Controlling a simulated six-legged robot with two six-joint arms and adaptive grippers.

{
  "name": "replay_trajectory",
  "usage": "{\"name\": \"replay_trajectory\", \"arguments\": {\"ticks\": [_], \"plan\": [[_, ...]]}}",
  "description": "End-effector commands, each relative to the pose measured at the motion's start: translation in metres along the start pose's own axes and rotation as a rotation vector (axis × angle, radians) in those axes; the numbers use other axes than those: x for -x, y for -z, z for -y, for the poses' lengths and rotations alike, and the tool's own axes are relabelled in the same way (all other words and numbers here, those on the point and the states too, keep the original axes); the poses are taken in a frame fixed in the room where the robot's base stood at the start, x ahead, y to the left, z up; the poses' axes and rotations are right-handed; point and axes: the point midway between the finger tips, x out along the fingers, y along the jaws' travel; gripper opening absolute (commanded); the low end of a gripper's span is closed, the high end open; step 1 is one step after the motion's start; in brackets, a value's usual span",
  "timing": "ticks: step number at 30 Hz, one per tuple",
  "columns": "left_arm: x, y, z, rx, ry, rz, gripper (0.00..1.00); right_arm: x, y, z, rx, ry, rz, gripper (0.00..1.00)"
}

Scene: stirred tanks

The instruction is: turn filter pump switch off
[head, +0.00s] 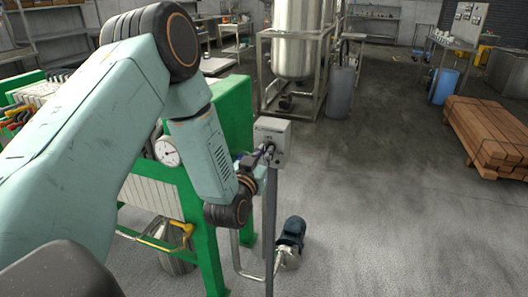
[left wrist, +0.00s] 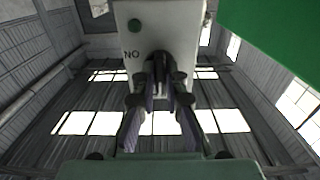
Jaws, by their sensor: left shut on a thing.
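The filter pump switch is a light grey box (head: 281,139) on a thin post (head: 270,220), near the middle of the head view. In the left wrist view the box (left wrist: 188,22) fills the top middle, with a green round spot and the letters "NO" on its face. My left gripper (head: 266,152) is at the front of the box. In the left wrist view the left gripper (left wrist: 160,70) has its fingers closed around the dark switch knob (left wrist: 158,58). The fingers partly hide the knob, and its exact angle is hard to tell. My right gripper is not in view.
A green-framed filter press (head: 207,240) with a gauge (head: 167,151) stands close on the left. A blue pump motor (head: 292,232) is on the floor beside the post. A steel tank (head: 297,40) stands behind. Stacked timber (head: 490,135) lies right; floor between is clear.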

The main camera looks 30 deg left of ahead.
Motion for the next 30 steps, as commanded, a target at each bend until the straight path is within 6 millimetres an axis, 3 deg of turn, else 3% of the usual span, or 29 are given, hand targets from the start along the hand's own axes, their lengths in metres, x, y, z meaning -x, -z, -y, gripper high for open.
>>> {"name": "replay_trajectory", "arguments": {"ticks": [1,12,13,21,30], "plan": [[0.0036,-0.0073,-0.001,-0.006,-0.004,0.021,0.0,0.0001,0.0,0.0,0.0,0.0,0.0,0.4],[0.0036,-0.0076,-0.0008,-0.009,-0.003,0.021,0.0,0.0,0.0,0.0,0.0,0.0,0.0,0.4],[0.0036,-0.0076,-0.0008,-0.009,-0.003,0.021,0.12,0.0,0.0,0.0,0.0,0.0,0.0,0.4],[0.0018,-0.0039,-0.0003,-0.007,-0.001,0.011,0.34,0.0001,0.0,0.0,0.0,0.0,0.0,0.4],[0.0023,-0.0022,0.0,-0.006,0.0,0.006,0.34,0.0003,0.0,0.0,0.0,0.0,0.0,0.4]]}}
